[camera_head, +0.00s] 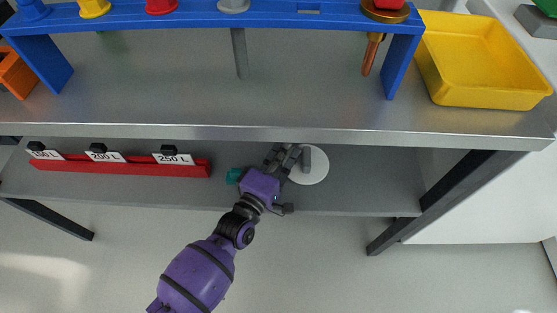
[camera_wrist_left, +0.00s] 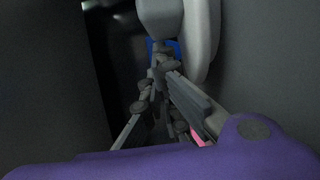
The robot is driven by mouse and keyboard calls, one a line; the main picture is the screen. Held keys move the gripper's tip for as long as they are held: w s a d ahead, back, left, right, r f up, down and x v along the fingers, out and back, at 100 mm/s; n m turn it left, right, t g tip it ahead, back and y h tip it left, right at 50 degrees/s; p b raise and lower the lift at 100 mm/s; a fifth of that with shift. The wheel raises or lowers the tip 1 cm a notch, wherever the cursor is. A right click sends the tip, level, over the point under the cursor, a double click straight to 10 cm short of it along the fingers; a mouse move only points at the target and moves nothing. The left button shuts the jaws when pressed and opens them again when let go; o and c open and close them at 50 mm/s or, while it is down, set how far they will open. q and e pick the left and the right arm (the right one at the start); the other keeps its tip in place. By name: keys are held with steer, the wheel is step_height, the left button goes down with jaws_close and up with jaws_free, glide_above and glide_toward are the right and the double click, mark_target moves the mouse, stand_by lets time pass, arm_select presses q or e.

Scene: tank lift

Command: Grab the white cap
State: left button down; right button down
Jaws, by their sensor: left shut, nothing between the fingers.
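The white cap (camera_head: 313,167) is a round white disc with a grey handle, on the lower shelf just right of the middle in the head view. In the left wrist view its pale rim (camera_wrist_left: 204,40) and grey handle (camera_wrist_left: 159,18) show close up, beyond the fingers. My left gripper (camera_head: 284,155) reaches in under the upper shelf, at the cap's left side. In the left wrist view its fingers (camera_wrist_left: 161,68) come together, shut with nothing between them. I cannot tell whether they touch the cap. My right gripper is not in view.
A red rail (camera_head: 120,168) with black-topped volume labels lies on the lower shelf at left. The upper shelf's front edge (camera_head: 300,133) overhangs the gripper. A blue rack (camera_head: 300,20) and a yellow tray (camera_head: 480,65) stand above. Dark legs bound the lower shelf.

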mark_target(307, 177)
arm_select(q)
steer(key=shift+w+d, duration=0.1)
steer(key=shift+w, duration=0.05)
steer(key=s+d+p, duration=0.2)
steer(key=s+d, duration=0.4)
steer(key=shift+r, duration=0.1)
steer(key=s+d, duration=0.6)
steer(key=shift+s+d+p, duration=0.2)
steer(key=shift+s+p, duration=0.05)
steer(key=shift+p, duration=0.15)
steer(key=shift+s+d, duration=0.1)
steer(key=shift+s, duration=0.1)
